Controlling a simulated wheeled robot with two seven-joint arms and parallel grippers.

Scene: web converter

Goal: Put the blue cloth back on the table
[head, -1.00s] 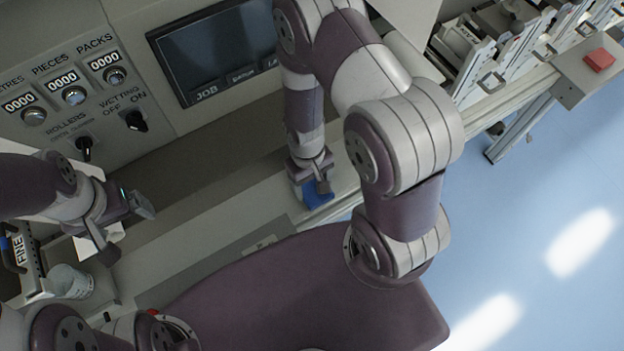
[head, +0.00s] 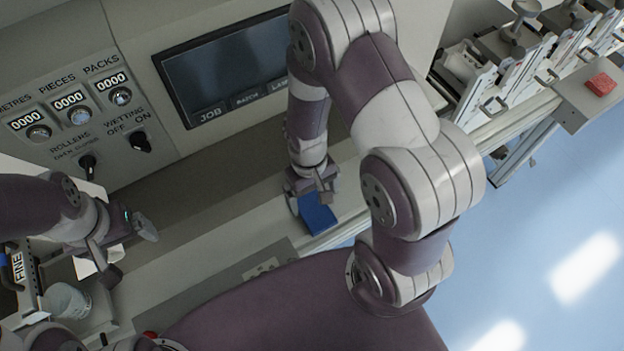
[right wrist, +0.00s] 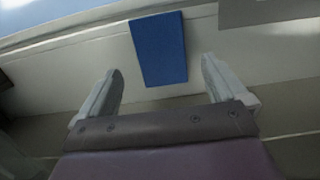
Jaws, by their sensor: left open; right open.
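The blue cloth (head: 318,219) lies flat on the pale table ledge (head: 265,215) below the screen. It shows as a flat blue rectangle in the right wrist view (right wrist: 158,48). My right gripper (head: 312,200) is open at the cloth's upper left side in the head view. In the right wrist view its two fingers (right wrist: 160,92) are wide apart with nothing between them, and the cloth lies beyond the fingertips, apart from them. My left gripper (head: 130,255) is open and empty at the left, above the left part of the ledge.
A control panel with knobs (head: 80,116) and a screen (head: 225,70) stands behind the ledge. The ledge between my grippers is clear.

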